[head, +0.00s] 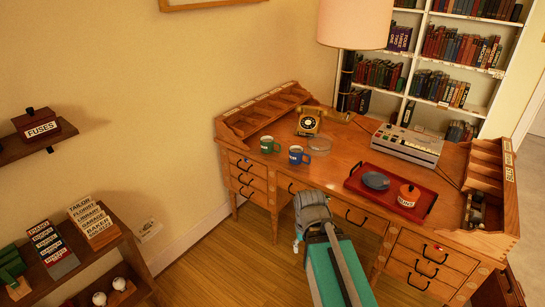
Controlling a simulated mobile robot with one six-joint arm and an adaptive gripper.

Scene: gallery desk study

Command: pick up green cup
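The green cup (267,145) stands upright on the left part of the wooden desk (345,152), near the small drawer unit. A blue mug (297,155) stands just to its right, a small gap apart. The grey end of my arm, where my gripper (311,205) seems to be, is at the desk's front edge, to the right of and nearer than both cups. It is clear of the green cup. Its fingers cannot be made out, and nothing held shows.
A round glass dish (319,146) and a gold telephone (310,122) stand behind the cups. A red tray (428,205) holds a blue-grey dish and an orange pot. A lamp (355,25) rises at the back. Wall shelves (85,262) stand at left; floor between is clear.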

